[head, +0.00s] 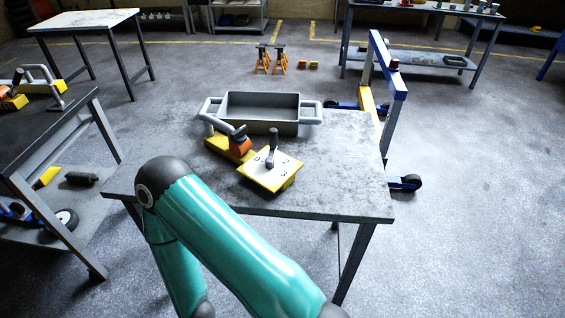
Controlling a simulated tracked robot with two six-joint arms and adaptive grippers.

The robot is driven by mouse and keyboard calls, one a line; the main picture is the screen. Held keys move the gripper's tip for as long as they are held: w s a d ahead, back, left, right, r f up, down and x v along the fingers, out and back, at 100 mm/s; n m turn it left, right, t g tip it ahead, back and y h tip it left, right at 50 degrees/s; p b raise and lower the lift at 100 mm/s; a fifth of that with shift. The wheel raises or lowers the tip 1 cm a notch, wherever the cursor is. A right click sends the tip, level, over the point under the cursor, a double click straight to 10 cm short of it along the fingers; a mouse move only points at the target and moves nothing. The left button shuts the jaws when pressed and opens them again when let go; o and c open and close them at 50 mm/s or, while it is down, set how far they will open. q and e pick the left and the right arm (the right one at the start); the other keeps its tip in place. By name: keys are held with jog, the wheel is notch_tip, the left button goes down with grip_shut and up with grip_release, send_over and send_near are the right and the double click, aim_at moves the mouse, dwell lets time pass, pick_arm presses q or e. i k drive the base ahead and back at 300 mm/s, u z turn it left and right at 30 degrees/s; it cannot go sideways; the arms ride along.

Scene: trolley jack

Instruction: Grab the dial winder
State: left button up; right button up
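The dial winder appears to be the pale square plate (265,172) with dark numbers and a yellow body under it, near the middle of the grey table. A dark upright handle (273,145) stands on the plate. Beside it, to the left and behind, is a yellow device (218,143) with an orange part and a bent grey handle. I cannot tell whether the two touch. One teal arm of mine crosses the front of the table, its elbow near the table's front left edge. Neither gripper is in view.
A grey tray (261,125) with side handles stands at the table's back. The table's right half (345,165) is clear. A blue and yellow frame (386,85) stands past its right edge. Another workbench (60,125) stands to the left.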

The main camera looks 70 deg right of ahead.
aim_at(252, 164)
jog(key=k, duration=0.95)
jog(key=z, duration=0.85)
jog(key=i, duration=0.9)
jog(key=z, duration=0.15)
